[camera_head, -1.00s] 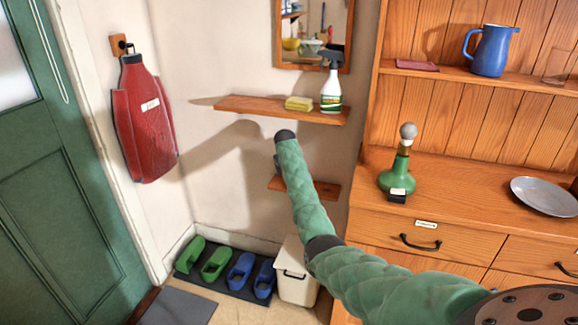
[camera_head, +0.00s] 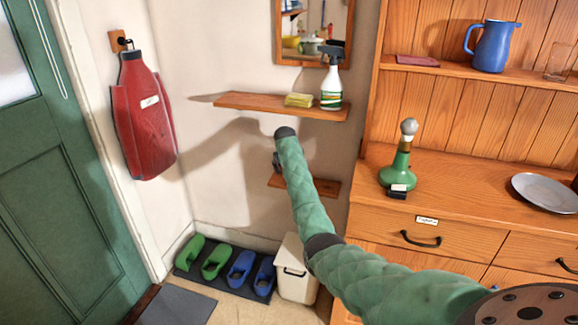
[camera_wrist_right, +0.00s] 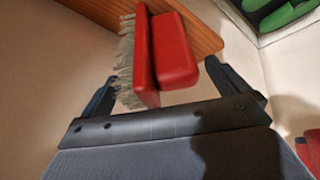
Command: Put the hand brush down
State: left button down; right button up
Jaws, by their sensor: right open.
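The hand brush (camera_wrist_right: 174,52) shows in the right wrist view, with a red body and handle and pale grey bristles on its left side. It is at the wooden lower shelf (camera_wrist_right: 202,22); whether it rests fully on it I cannot tell. My right gripper (camera_wrist_right: 160,70) is open, one dark finger on each side of the brush, with visible gaps. In the head view my green arm reaches toward the lower shelf (camera_head: 328,189) and hides the brush and most of the gripper. My left gripper is not in view.
The upper shelf (camera_head: 240,101) holds a yellow sponge (camera_head: 299,100) and a spray bottle (camera_head: 331,88), close above my arm. A dresser (camera_head: 480,170) with a green bottle (camera_head: 399,170) stands to the right. A white bin (camera_head: 296,280) and several slippers (camera_head: 216,260) are below.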

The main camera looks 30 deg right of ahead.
pick_arm(q)
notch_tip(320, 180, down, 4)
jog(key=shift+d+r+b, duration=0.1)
jog(key=shift+b, duration=0.2)
pick_arm(e)
jog(key=v, duration=0.7)
jog(key=shift+s+a+r, duration=0.15)
jog(key=shift+a+r, duration=0.1)
jog(key=shift+r, duration=0.05)
